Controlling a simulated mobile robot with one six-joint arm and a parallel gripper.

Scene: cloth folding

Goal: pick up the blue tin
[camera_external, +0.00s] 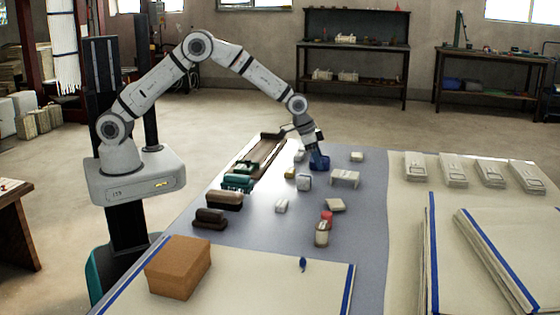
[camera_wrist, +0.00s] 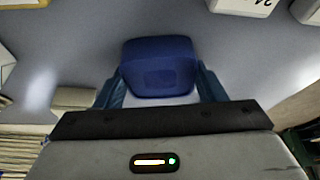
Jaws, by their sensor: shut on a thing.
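The blue tin (camera_wrist: 160,68) sits between the two fingers of my gripper (camera_wrist: 160,92) in the wrist view, with a finger against each side. In the external view the tin (camera_external: 320,162) is at the tip of my gripper (camera_external: 317,154), at the far part of the grey-blue table. My gripper points down and is shut on the tin. I cannot tell whether the tin's base touches the table.
A white block (camera_external: 304,182) and a small white stand (camera_external: 344,178) are close to the tin. A long brown tray (camera_external: 262,155) lies to the left. A red object (camera_external: 327,217) and a brown box (camera_external: 178,266) are nearer the front. Folded cloths (camera_external: 510,250) lie at right.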

